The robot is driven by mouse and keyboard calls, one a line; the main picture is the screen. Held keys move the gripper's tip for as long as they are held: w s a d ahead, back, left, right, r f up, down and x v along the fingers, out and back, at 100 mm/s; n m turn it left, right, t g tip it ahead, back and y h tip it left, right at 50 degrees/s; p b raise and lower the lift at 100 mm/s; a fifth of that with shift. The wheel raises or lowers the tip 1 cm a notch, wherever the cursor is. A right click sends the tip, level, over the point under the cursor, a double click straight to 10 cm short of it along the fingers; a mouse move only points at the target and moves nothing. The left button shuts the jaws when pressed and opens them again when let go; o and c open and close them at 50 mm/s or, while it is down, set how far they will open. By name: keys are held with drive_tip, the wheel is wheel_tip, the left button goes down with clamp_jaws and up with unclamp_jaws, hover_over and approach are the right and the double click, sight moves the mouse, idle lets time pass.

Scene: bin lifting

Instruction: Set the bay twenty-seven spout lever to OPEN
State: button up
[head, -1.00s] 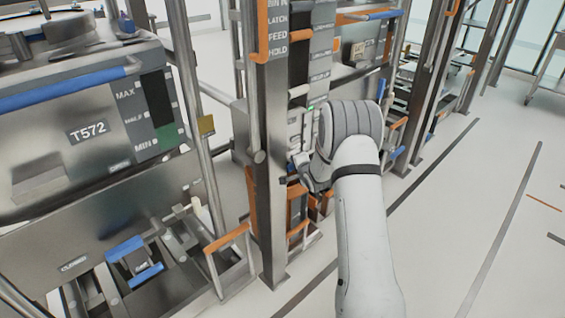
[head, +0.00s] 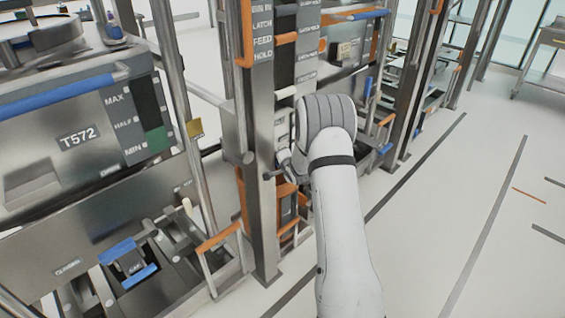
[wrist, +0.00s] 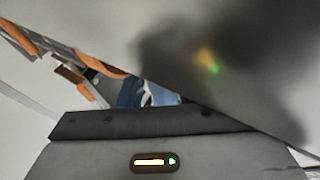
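My gripper (head: 287,165) is partly hidden behind my arm's wrist in the head view. It is beside a steel post, in front of the bay right of that post. Its fingers are too small and covered to read. In the wrist view a blurred grey surface (wrist: 225,80) fills the upper right, very close, with a yellow and green glow on it. No bay number twenty-seven is readable, and I cannot pick out that bay's spout lever.
A bin marked T572 (head: 78,140) stands at the left. The steel post (head: 262,200) carries LATCH, FEED and HOLD labels. Orange rails (head: 218,238) stick out low beside it. The pale floor (head: 440,230) at the right is clear, with dark stripes.

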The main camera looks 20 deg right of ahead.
drive_tip(key=o, duration=0.4)
drive_tip(key=shift+d, duration=0.15)
drive_tip(key=shift+d+r, duration=0.1)
drive_tip(key=shift+r, duration=0.05)
drive_tip(key=v, duration=0.7)
drive_tip(key=shift+s+r+p, duration=0.1)
drive_tip(key=shift+s+p, duration=0.2)
drive_tip(key=shift+p, duration=0.1)
